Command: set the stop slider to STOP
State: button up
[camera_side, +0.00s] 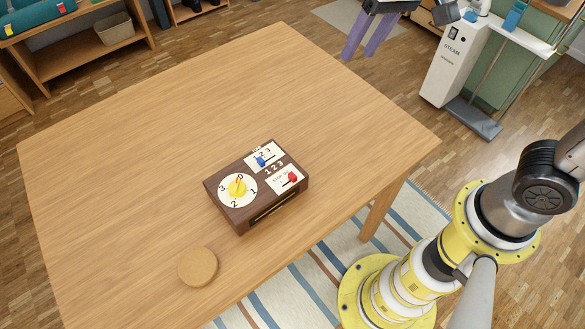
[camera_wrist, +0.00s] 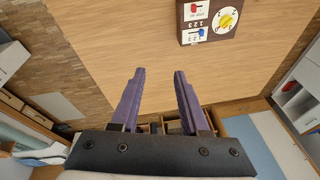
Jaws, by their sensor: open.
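A dark brown box (camera_side: 240,218) lies on the wooden table, with a yellow dial on a white numbered disc, a blue slider and a red slider on top. The red stop slider (camera_side: 292,177) is on the white card at the box's right corner; the card's small lettering is hard to read. My gripper (camera_side: 359,55) has purple fingers, is open and empty, and is well away from the box, beyond the table's far edge. Its fingers also show in the wrist view (camera_wrist: 158,72).
The yellow dial (camera_side: 238,187) and the blue slider (camera_side: 261,161) sit beside the red slider. A round cork mat (camera_side: 198,266) lies near the table's front edge. The rest of the table (camera_side: 150,120) is clear. A white steam unit (camera_side: 452,65) stands beyond the table.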

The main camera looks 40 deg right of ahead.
jog(key=w+a+f+n+g, duration=0.1)
jog(key=w+a+f+g, duration=0.15)
jog(key=a+f, duration=0.6)
jog(key=n+h, duration=0.1)
jog(key=n, duration=0.1)
send_near(292, 175)
jog(key=shift+g, duration=0.35)
jog(key=f, duration=0.8)
jog(key=shift+w+f, duration=0.25)
jog(key=shift+w, duration=0.05)
grip_shut()
